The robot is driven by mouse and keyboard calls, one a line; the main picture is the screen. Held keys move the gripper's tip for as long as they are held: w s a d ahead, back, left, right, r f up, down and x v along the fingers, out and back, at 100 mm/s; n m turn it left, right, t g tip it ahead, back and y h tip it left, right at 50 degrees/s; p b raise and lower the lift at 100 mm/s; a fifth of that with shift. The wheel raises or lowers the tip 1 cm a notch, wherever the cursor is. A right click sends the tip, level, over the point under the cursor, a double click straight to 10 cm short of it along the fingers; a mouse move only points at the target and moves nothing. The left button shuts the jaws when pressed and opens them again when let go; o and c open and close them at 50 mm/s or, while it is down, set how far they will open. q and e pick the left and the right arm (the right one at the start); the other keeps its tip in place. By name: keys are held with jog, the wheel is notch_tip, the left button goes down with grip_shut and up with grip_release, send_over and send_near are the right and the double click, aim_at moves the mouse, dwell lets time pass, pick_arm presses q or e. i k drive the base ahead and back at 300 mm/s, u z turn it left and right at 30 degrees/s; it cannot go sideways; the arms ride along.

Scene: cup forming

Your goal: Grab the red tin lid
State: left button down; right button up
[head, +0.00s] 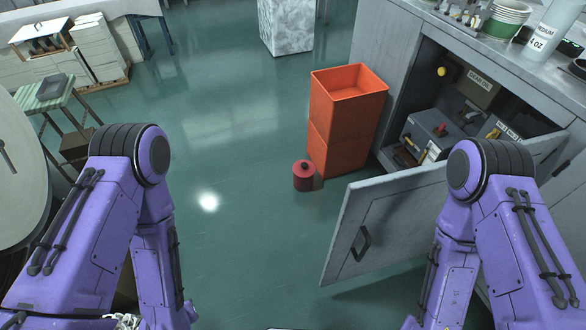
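A small red tin (303,180) stands upright on the green floor. Its red lid (304,166) with a dark knob sits on top of it. The tin is just left of and in front of the orange crates. My left and right arms come in from the lower left and lower right. Neither gripper can be made out; both arms run down past the bottom of the view. Both arms are apart from the tin.
Stacked orange crates (345,130) stand behind the tin. A grey cabinet (370,40) at the right has its door (385,222) swung open, jutting out over the floor to the tin's right. A round pale surface (30,170) is at far left. Floor left of the tin is clear.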

aim_at(303, 167)
jog(key=k, duration=0.5)
jog(key=u, duration=1)
jog(key=i, duration=3.8)
jog(key=z, duration=3.75)
jog(key=i, duration=0.45)
jog(key=u, duration=0.05)
